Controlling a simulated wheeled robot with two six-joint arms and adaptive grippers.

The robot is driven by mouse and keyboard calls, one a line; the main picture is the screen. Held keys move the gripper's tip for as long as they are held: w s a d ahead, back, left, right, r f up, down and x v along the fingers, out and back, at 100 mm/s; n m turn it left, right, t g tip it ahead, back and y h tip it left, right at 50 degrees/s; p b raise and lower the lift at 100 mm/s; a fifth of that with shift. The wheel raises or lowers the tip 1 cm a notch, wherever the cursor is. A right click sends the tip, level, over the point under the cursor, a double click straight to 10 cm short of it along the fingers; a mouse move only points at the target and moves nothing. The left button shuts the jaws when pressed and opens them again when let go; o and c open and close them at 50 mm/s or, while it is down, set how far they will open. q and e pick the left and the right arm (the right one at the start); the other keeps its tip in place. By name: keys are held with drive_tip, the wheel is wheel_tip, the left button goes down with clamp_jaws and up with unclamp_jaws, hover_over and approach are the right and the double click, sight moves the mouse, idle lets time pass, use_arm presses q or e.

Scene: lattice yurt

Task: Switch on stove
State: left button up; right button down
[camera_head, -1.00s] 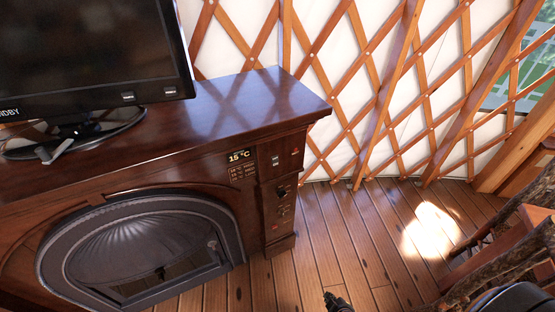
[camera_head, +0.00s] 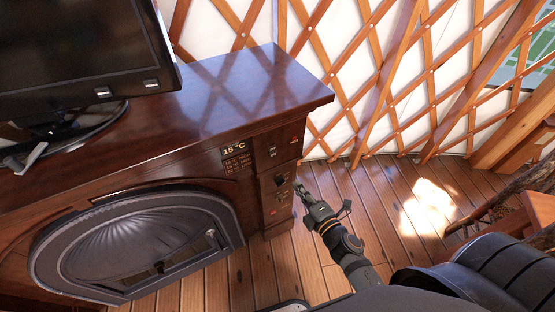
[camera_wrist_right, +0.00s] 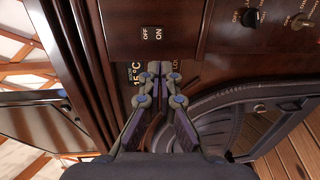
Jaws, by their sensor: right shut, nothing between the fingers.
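The stove is a dark wooden cabinet (camera_head: 180,160) with an arched dark metal door (camera_head: 130,240). Its control panel on the right front has a "15 °C" display (camera_head: 234,149), a small OFF/ON switch (camera_head: 272,151) and a dark knob (camera_head: 280,180). In the right wrist view the OFF/ON switch (camera_wrist_right: 152,33) is above the fingertips, with a black knob (camera_wrist_right: 250,17) to its right. My right gripper (camera_head: 302,191) is shut and empty, just right of the lower panel; its fingertips (camera_wrist_right: 160,68) overlap the display in the wrist view. Contact cannot be told. My left gripper is out of view.
A monitor (camera_head: 75,55) on a stand occupies the left of the cabinet top. The lattice wall (camera_head: 390,75) is behind. Rough wooden furniture (camera_head: 535,205) stands at the right. Bare plank floor (camera_head: 385,200) lies between it and the stove.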

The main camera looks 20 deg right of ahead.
drive_tip(key=p, duration=0.2)
approach(273, 155)
drive_tip(key=x, duration=0.5)
drive_tip(key=shift+w+f, duration=0.15)
drive_tip(key=shift+w, duration=0.15)
drive_tip(key=shift+w+a+f, duration=0.1)
drive_tip(key=shift+w, duration=0.55)
